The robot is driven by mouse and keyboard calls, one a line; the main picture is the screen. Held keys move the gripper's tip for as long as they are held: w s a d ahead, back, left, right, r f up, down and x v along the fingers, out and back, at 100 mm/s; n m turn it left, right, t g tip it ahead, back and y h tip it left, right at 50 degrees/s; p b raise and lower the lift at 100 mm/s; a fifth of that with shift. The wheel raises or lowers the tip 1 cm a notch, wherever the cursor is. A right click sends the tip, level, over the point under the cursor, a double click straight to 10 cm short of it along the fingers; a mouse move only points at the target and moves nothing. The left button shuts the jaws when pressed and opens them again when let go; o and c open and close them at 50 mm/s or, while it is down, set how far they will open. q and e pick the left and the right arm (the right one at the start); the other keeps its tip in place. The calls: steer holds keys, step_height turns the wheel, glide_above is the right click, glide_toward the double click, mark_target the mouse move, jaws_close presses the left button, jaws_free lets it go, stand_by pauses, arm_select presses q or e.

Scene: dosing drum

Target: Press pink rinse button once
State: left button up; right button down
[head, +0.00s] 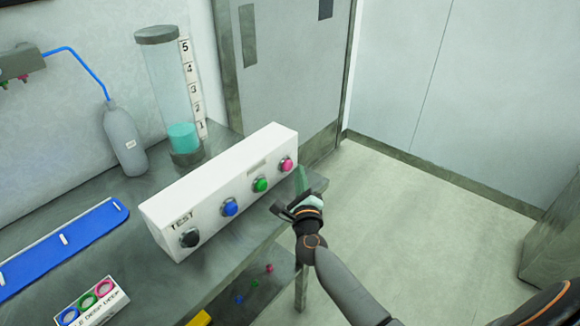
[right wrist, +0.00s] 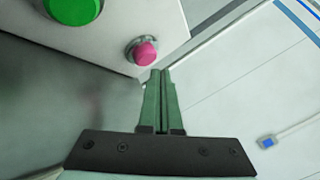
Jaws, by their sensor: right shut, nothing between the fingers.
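The pink button (head: 286,164) is at the right end of the front face of a white control box (head: 215,190) on the bench. In the right wrist view the pink button (right wrist: 145,52) is just beyond my fingertips. My right gripper (head: 301,180), with green fingers, is shut and empty, close in front of the pink button. In the right wrist view its closed tips (right wrist: 157,75) appear just below and slightly right of the button; I cannot tell whether they touch. My left gripper is not in view.
Beside the pink button are a green button (head: 260,185), a blue button (head: 229,207) and a black button (head: 189,238). A clear cylinder (head: 168,90) with teal liquid and a grey bottle (head: 124,140) stand behind. A blue tray (head: 60,245) lies left. Open floor is right.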

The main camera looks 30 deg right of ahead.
steer(key=shift+w, duration=0.1)
stand_by(0.6)
steer(key=shift+w+a, duration=0.2)
steer(key=shift+w, duration=0.15)
steer(key=shift+w+a, duration=0.2)
steer(key=shift+w, duration=0.25)
stand_by(0.7)
stand_by(0.3)
steer(key=shift+s+d, duration=0.35)
steer(key=shift+s, duration=0.5)
steer(key=shift+s+d+p, duration=0.2)
steer(key=shift+s+p, duration=0.15)
steer(key=shift+s, duration=0.15)
steer(key=shift+s+d+p, duration=0.15)
steer(key=shift+s+d, duration=0.1)
steer(key=shift+s, duration=0.35)
steer(key=shift+s+d+p, duration=0.1)
steer(key=shift+s+d, duration=0.15)
steer(key=shift+s, duration=0.4)
steer(key=shift+s+d+p, duration=0.15)
steer(key=shift+s+d, duration=0.1)
steer(key=shift+s, duration=0.35)
